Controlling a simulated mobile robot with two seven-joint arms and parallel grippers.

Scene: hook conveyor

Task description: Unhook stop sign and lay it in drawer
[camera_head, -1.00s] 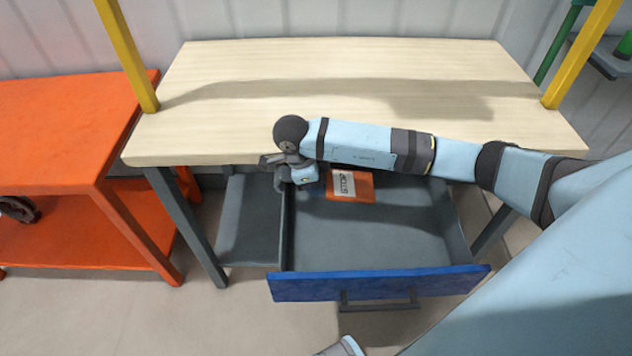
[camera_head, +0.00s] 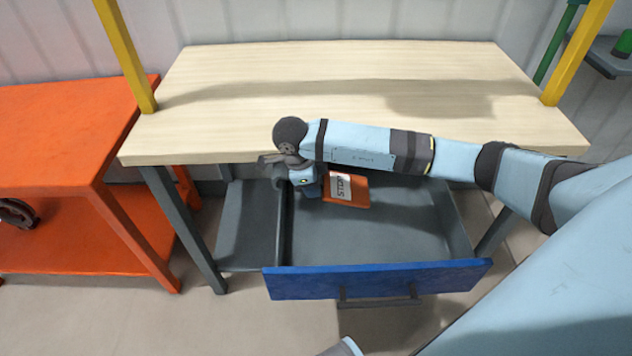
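The stop sign (camera_head: 357,191), an orange plate with a white panel lettered STOP, is in the back left part of the open drawer. It looks slightly tilted, and the arm hides its upper edge. The drawer (camera_head: 400,235) has a grey inside and a blue front and is pulled out below the table. My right gripper (camera_head: 308,184) is at the drawer's left side, just left of the sign. Its fingers are mostly hidden, so I cannot tell whether they touch the sign. My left gripper is not in view.
The wooden tabletop (camera_head: 330,80) above the drawer is bare, with yellow posts at both sides. An orange bench (camera_head: 60,140) stands at the left with a dark round object (camera_head: 15,213) on its lower shelf. The front of the drawer is empty.

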